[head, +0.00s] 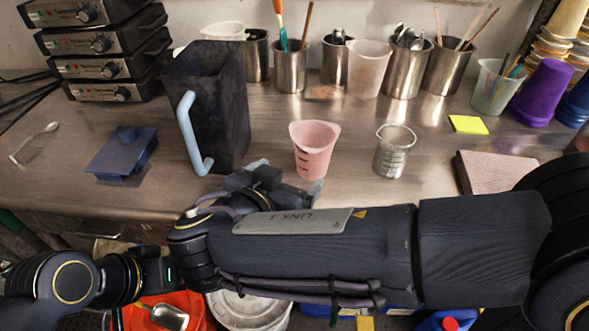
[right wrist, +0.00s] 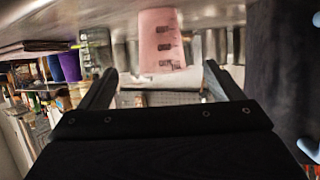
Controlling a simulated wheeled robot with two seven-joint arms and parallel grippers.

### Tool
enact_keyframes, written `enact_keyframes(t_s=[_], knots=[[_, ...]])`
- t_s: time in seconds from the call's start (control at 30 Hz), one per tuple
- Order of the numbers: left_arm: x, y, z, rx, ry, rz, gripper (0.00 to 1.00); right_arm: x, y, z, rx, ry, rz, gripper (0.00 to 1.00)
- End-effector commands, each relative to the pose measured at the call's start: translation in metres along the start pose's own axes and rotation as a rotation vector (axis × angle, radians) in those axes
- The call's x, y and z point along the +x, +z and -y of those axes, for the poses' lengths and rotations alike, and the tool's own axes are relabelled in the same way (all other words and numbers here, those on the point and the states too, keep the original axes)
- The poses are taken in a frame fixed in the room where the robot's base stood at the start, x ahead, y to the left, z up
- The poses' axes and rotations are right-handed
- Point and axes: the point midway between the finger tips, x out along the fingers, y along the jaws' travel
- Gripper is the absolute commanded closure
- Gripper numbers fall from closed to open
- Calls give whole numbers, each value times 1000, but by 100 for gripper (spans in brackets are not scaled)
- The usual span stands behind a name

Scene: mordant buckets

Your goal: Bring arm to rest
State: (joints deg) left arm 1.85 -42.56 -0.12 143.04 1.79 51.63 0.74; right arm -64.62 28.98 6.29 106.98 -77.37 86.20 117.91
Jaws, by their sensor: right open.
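My right arm lies across the front of the head view. Its gripper (head: 275,182) is at the table's front edge, just left of the pink measuring cup (head: 314,150) and close in front of the dark pitcher. The right wrist view shows its two fingers (right wrist: 160,72) spread apart with nothing between them. The pink cup (right wrist: 160,38) stands beyond the fingertips there, apart from them as far as I can tell. Part of my left arm (head: 60,282) shows at the lower left; its gripper is not visible.
The tall dark pitcher (head: 228,108) with a light blue handle stands behind the gripper. A clear beaker (head: 393,152) stands right of the cup. A blue lidded block (head: 122,155) and a pink-brown pad (head: 500,176) lie farther out. Orange (head: 190,312) and white (head: 250,312) buckets sit below.

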Motion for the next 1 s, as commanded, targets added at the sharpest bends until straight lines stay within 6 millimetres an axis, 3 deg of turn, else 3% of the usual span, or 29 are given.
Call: enact_keyframes(t_s=[0.53,0.63,0.77,0.87,0.9,1.0], knots=[[0,0,0,0,0,0,17,-3,0,-1,0,2,2,14],[-4,-2,-2,0,0,0,17,4,-6,-13,-16,26,38,14],[-16,-8,-8,0,0,0,17,29,-18,-69,-86,110,213,14],[-32,-16,-15,0,0,0,17,44,-20,-140,-152,150,460,14],[-38,-19,-18,0,0,0,17,44,-16,-168,-169,141,564,14],[-52,-26,-24,0,0,0,17,32,-4,-223,-171,55,782,14]])
